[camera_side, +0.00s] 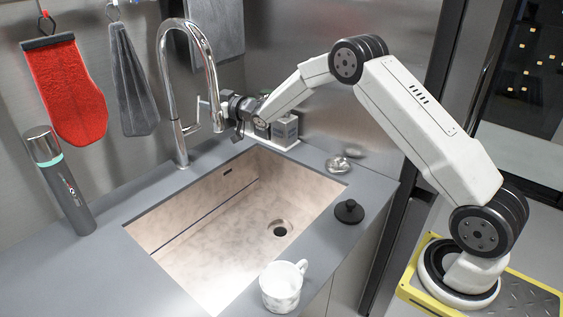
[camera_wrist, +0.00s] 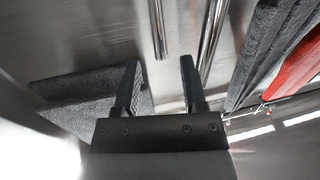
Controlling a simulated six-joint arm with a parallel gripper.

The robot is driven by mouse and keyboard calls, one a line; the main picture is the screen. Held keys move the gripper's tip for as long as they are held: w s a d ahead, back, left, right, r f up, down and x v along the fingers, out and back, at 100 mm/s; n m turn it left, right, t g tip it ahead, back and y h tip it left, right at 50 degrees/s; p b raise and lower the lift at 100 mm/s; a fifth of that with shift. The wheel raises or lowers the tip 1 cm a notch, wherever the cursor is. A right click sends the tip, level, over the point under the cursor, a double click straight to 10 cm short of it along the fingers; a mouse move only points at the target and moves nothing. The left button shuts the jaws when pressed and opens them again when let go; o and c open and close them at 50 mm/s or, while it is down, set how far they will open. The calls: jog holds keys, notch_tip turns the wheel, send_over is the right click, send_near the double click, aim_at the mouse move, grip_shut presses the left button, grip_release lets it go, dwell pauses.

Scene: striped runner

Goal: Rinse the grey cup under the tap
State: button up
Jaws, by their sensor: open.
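A pale grey-white mug with faint marbling (camera_side: 281,290) stands upright on the counter at the sink's near right corner, handle toward the upper right. It is out of the wrist view. The chrome tap (camera_side: 178,128) rises behind the sink with its arched spout over the basin. Chrome tubes of the tap (camera_wrist: 213,35) show beyond the fingertips.
The beige sink basin (camera_side: 190,235) is empty, with a dark drain (camera_side: 280,229). A black knobbed stopper (camera_side: 349,211) and a small shiny item (camera_side: 338,164) lie right of it. A dark bottle (camera_side: 60,180) stands left. Red (camera_side: 65,90) and grey (camera_side: 130,80) cloths hang behind.

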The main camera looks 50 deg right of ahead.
aim_at(198, 98)
jog(key=shift+w+a, duration=0.25)
jog(key=shift+w, duration=1)
jog(key=shift+w+a, duration=0.25)
jog(key=shift+w, duration=1)
grip_shut()
